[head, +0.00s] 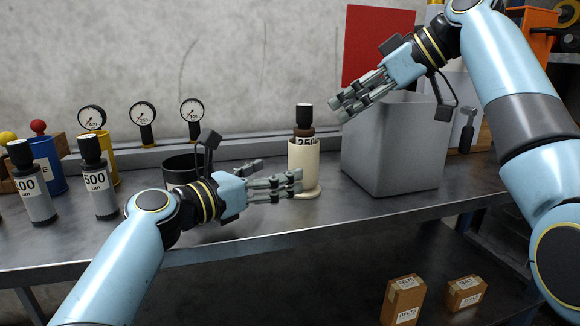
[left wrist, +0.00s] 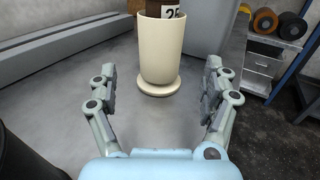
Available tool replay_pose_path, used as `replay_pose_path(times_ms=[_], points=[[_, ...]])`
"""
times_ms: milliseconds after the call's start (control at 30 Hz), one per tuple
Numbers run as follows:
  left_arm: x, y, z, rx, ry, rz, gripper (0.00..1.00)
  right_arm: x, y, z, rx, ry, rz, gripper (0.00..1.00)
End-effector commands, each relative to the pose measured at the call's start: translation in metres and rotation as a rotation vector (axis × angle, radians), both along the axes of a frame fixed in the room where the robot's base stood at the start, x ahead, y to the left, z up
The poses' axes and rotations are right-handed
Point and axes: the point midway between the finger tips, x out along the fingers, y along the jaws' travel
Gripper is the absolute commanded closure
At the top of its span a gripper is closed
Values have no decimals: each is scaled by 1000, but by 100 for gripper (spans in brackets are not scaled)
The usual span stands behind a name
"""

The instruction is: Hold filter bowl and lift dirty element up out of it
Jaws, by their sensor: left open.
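The cream filter bowl (head: 303,165) stands upright on a round base on the metal bench. The dirty element (head: 304,118), brown with a black cap and a "250" label, stands in the bowl with its top above the rim. In the left wrist view, the bowl (left wrist: 161,50) is straight ahead and the element (left wrist: 155,8) is cut off by the top edge. My left gripper (head: 282,178) is open, its fingers pointing at the bowl, which is beyond the fingertips. My right gripper (head: 340,107) is up to the right of the element, apart from it; its finger opening is unclear.
A grey bin (head: 393,150) stands right of the bowl, under my right gripper. A dark round container (head: 181,168) is behind my left wrist. Labelled cylinders, including a "500" one (head: 99,190), stand at left. The bench's front edge (head: 250,243) is close to my left arm.

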Motion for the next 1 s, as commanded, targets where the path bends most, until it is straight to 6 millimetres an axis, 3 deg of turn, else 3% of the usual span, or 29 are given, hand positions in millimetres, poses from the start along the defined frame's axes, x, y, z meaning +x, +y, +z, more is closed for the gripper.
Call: replay_pose_path(times_ms=[400,833,1000], points=[[55,-49,1,-4,0,-1,17,0,0,0,0,0,0,62],[63,-57,1,-2,-1,0,17,0,0,0,0,0,0,62],[63,-57,1,-2,-1,0,37,0,0,0,0,0,0,62]])
